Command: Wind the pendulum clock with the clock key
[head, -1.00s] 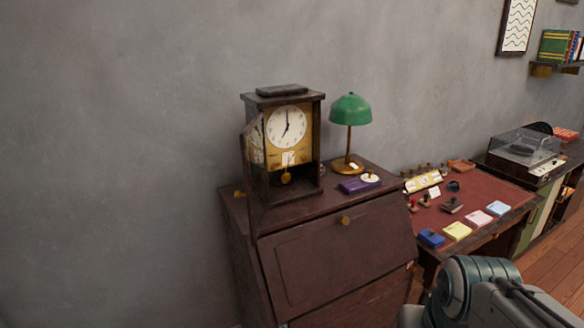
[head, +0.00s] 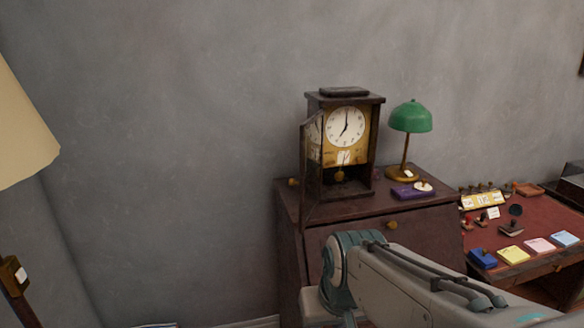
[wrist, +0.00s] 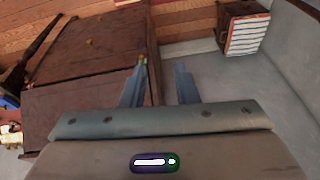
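The pendulum clock (head: 346,128) stands upright on top of a dark wooden cabinet (head: 345,243). Its glass door (head: 312,165) is swung open to the left, and the white dial and brass pendulum (head: 340,175) show. I cannot make out the clock key for certain in either view. My gripper (wrist: 161,68) shows in the wrist view with its two fingers apart and nothing visibly held between them. A small yellow-green bit shows at the left fingertip, too small to name. In the head view my arm crosses the cabinet's lower front and hides part of it.
A green lamp (head: 410,116) and a purple box (head: 411,192) stand right of the clock. A desk (head: 482,228) with stamps and coloured pads adjoins on the right. A cream lampshade (head: 20,125) is at far left. A striped-sided box (wrist: 243,30) shows in the wrist view.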

